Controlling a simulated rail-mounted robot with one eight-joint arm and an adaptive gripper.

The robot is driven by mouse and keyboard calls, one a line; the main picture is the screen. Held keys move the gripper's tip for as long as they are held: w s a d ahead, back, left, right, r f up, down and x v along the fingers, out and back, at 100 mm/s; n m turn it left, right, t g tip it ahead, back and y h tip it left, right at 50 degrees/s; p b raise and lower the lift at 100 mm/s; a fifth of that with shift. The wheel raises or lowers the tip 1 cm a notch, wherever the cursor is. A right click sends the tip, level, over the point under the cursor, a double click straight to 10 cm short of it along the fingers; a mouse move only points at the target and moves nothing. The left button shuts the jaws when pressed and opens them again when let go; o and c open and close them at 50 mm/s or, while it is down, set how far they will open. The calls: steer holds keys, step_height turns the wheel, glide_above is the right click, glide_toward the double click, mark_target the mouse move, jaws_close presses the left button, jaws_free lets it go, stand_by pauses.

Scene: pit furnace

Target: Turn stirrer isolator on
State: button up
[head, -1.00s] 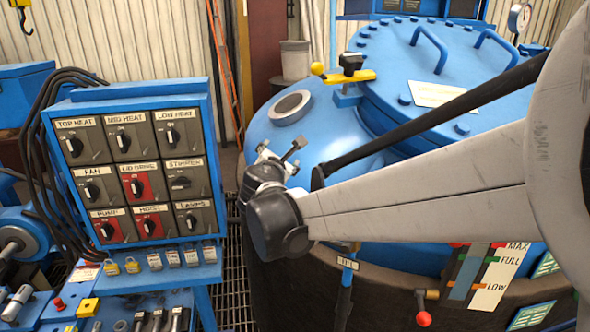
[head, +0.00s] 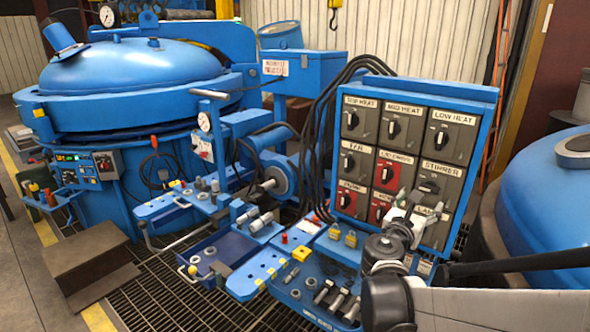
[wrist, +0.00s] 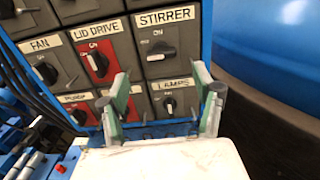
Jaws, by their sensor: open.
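The stirrer isolator (head: 429,186) is a dark rotary switch on a grey plate labelled STIRRER, at the right end of the panel's middle row. In the wrist view the stirrer isolator (wrist: 160,52) shows above my gripper, its black handle lying roughly sideways. My gripper (wrist: 163,88) is open and empty, its two fingers spread below the stirrer switch and around the lamps switch in the picture. In the head view my gripper (head: 408,205) is in front of the lower right of the panel and hides part of the lamps switch. I cannot tell any contact.
The blue panel (head: 483,95) holds other switches close by, including lid drive (wrist: 97,63) on red and lamps (wrist: 168,104). A blue vessel (head: 545,200) stands to the right. Black cables (head: 320,130) run along the panel's left side.

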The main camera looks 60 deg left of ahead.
mark_target(429, 189)
steer(key=x, duration=0.9)
steer(key=shift+w+b, duration=0.3)
steer(key=shift+b, duration=0.05)
steer(key=c, duration=1.1)
